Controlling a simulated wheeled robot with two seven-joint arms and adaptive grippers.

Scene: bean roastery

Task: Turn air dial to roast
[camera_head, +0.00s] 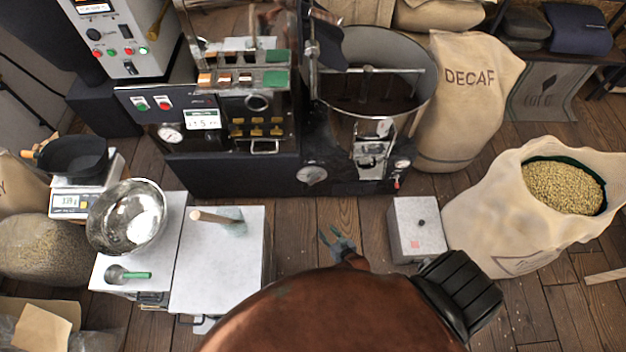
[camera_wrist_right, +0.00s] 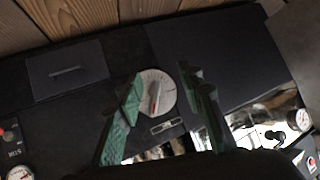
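The air dial (camera_wrist_right: 157,92) shows in the right wrist view as a round pale plate with tick marks and a grey bar knob bearing a red mark. The knob's bar stands nearly upright in this view. A small label plate sits just below it on the black panel. My right gripper (camera_wrist_right: 163,84) is open, with one green finger on each side of the dial and nothing held. I cannot tell how far the fingertips are from the knob. In the head view my right gripper (camera_head: 338,242) shows small near the middle. My left gripper is out of view.
The roaster (camera_head: 235,170) stands at the back with gauges, buttons and a round bin (camera_head: 375,95). White-topped carts (camera_head: 215,275) with a metal bowl (camera_head: 127,216) are at left. A grey box (camera_head: 417,228) and a bean sack (camera_head: 500,220) stand at right.

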